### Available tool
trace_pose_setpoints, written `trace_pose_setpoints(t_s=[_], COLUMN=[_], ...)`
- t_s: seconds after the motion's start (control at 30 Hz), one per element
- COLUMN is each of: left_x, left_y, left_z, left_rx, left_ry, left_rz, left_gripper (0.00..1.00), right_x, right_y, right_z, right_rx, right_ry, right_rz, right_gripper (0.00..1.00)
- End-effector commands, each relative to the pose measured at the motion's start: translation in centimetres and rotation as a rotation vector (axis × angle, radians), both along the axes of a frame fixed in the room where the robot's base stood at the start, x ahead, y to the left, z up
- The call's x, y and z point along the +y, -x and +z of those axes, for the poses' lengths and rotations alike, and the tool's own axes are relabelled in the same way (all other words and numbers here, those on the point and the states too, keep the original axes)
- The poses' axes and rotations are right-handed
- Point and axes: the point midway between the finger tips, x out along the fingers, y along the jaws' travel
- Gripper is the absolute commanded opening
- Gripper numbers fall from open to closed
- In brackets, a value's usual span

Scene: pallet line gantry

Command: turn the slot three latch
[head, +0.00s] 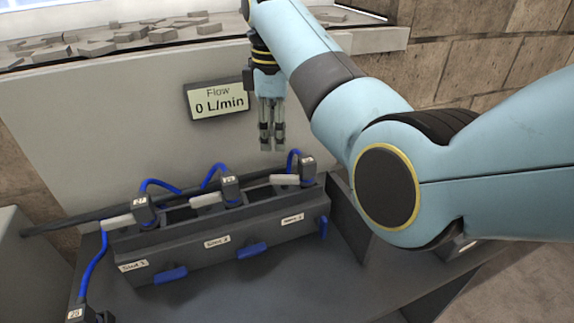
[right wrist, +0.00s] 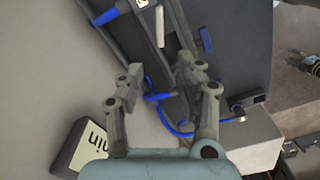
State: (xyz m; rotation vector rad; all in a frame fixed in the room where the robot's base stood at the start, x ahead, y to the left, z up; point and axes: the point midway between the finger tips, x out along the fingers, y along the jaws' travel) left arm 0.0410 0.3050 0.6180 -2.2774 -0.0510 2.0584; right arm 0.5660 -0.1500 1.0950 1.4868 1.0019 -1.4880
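A dark rack (head: 215,238) has three labelled slots. The slot three latch (head: 323,228) is a blue lever at its right end, standing roughly upright. The slot one (head: 170,275) and slot two (head: 251,250) latches lie nearly level. My right gripper (head: 272,143) points down above and behind the rack, clear of the latch. In the right wrist view its fingers (right wrist: 158,70) are apart with nothing between them. A blue latch (right wrist: 205,38) shows beyond them; I cannot tell which slot it belongs to. A small gripper-like shape at that view's right edge may be my left gripper (right wrist: 302,60).
Dark plugs with pale handles (head: 230,190) and blue hoses (head: 160,185) stand along the rack top. A flow display (head: 217,98) reading 0 L/min is on the wall behind. Clear shelf (head: 270,290) lies before the rack. My right arm hides part of the right side.

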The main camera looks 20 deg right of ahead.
Motion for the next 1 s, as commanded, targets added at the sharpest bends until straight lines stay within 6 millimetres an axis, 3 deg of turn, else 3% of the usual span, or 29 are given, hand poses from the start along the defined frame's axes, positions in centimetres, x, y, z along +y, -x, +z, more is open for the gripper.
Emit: trace_pose_setpoints(t_s=[0.27,0.5,0.87,1.0], left_x=[1.1,-0.3,-0.3,0.0], left_y=[0.1,0.1,0.2,0.2], left_z=[0.5,0.3,0.3,0.4], left_rx=[0.001,0.002,0.003,0.003], left_ry=[-0.014,0.003,0.003,0.000], left_rz=[-0.005,0.001,0.001,0.000], left_gripper=[0.40,0.40,0.40,0.40], right_x=[-0.1,-0.1,-0.1,-0.1], right_y=[0.2,0.1,0.1,0.1], right_z=[-5.6,-9.1,-9.9,-9.9], right_rx=[0.004,0.002,-0.001,-0.001], right_ry=[0.000,0.000,0.000,0.000], right_rz=[-0.003,-0.004,-0.005,-0.005], right_gripper=[0.36,0.36,0.36,0.21])
